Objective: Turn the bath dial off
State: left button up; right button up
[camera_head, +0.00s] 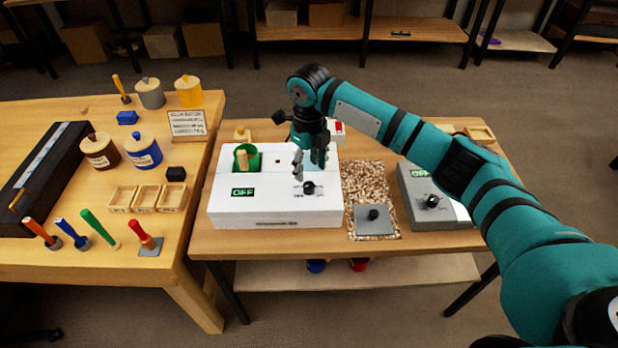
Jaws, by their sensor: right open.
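A white box-shaped unit (275,214), which looks like the bath, stands on the smaller table. Its green display (243,193) reads OFF. Its black dial (309,187) sits on the right of its top, with small marks around it. The front label is too small to read surely. A green pot (246,158) with a wooden piece in it is set in the back left of the unit. My right gripper (306,172) is open, pointing down just above and behind the dial, with no clear contact. My left gripper is not in view.
A grey unit (420,180) with a green display and black knob (432,201) stands at the right. A grey plate with a knob (374,216) lies on a pebbled strip (368,182) between the units. The left workbench (75,262) holds jars, trays and coloured-handled tools.

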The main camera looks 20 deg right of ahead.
aim_at(309, 185)
notch_tip(309, 185, up, 6)
jog(key=shift+f, duration=0.2)
dwell(0.3)
